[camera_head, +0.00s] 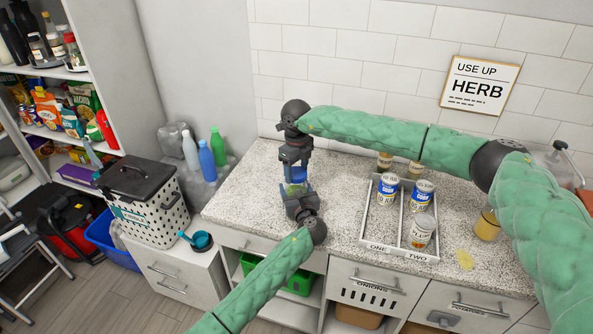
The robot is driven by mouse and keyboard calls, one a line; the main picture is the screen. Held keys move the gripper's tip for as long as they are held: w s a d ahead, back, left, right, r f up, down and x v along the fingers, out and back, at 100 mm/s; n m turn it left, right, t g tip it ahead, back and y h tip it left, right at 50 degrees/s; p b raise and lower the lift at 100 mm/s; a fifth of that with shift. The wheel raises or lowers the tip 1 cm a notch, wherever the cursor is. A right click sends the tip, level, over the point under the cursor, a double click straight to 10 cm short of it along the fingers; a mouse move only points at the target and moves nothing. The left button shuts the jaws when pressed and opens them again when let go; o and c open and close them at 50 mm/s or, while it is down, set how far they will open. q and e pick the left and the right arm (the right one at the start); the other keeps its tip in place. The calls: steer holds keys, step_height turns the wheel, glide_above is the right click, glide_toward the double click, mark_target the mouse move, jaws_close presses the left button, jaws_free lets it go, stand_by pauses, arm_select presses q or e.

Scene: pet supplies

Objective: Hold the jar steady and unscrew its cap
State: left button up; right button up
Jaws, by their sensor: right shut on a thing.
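The jar (296,187) stands near the left end of the speckled counter, small and mostly hidden between my two grippers. Its blue cap (299,174) shows just under my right gripper (295,166). My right gripper points down from above and is shut on the cap. My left gripper (291,195) is low at the near side of the jar, its arm coming from the lower left. Its fingers are largely hidden, so I cannot tell whether they close on the jar.
A divided white tray (391,222) marked ONE and TWO holds several cans, right of the jar.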

mark_target(296, 172)
steer(key=shift+r, duration=0.15)
steer(key=shift+r, duration=1.9)
arm_select(q)
steer(key=o, duration=2)
steer(key=shift+c, duration=0.2)
steer(key=shift+s, duration=0.1)
steer(key=shift+s+d+f, duration=0.1)
steer(key=shift+s, duration=0.15)
arm_select(e)
steer(key=shift+f, duration=0.25)
arm_select(q)
steer(key=b+v, duration=0.4)
steer(key=v, duration=0.6)
steer(key=shift+s, duration=0.2)
arm_select(e)
step_height(296, 172, down, 4)
steer(key=shift+r, duration=0.25)
arm_select(q)
steer(key=shift+s+d, duration=0.2)
steer(key=shift+s, duration=0.25)
arm_select(e)
steer(key=shift+f, duration=0.1)
